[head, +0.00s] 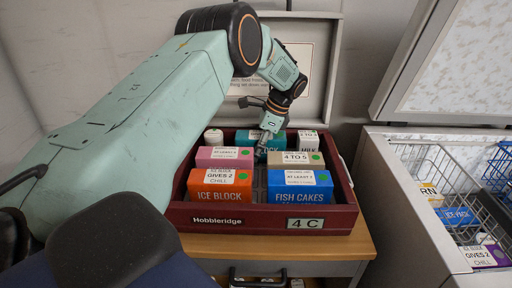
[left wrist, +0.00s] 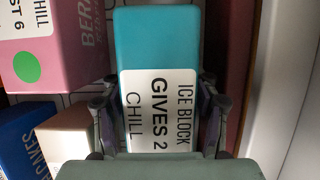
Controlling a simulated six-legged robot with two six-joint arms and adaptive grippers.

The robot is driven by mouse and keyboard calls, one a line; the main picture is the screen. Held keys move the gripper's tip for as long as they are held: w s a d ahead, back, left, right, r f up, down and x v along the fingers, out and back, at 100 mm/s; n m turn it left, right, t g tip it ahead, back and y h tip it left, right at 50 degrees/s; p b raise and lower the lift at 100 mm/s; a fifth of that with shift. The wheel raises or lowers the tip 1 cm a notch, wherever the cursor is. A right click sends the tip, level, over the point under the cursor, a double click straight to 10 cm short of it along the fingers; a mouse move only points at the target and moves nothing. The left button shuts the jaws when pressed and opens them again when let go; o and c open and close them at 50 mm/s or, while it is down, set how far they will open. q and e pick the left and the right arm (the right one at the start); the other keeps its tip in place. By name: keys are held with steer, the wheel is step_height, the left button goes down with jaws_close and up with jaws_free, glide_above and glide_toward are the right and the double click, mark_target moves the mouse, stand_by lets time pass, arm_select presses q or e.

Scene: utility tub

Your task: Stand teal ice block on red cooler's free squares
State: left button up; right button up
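The teal ice block (head: 277,143) is upright in the back row of the red cooler (head: 345,212), partly hidden by my left gripper (head: 264,143). In the left wrist view the teal ice block (left wrist: 158,38) fills the middle, its white label reading "ICE BLOCK GIVES 2 CHILL". My left gripper's fingers (left wrist: 160,115) press against its two sides. I cannot tell whether its base touches the cooler floor. A bare strip of floor (head: 259,190) shows between the front boxes. My right gripper is not in view.
The cooler also holds an orange ice block (head: 219,193), blue fish cakes (head: 300,192), a pink box (head: 224,158), a beige box (head: 296,161), milk (head: 308,141) and a white-capped item (head: 213,136). An open freezer (head: 410,200) with wire baskets stands at the right.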

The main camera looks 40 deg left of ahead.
arm_select(q)
steer(key=shift+r, duration=0.15)
steer(key=shift+r, duration=0.25)
steer(key=p+v, duration=0.3)
steer(key=v, duration=0.8)
steer(key=shift+p, duration=0.3)
steer(key=shift+d+r, duration=0.1)
steer(key=shift+r, duration=0.2)
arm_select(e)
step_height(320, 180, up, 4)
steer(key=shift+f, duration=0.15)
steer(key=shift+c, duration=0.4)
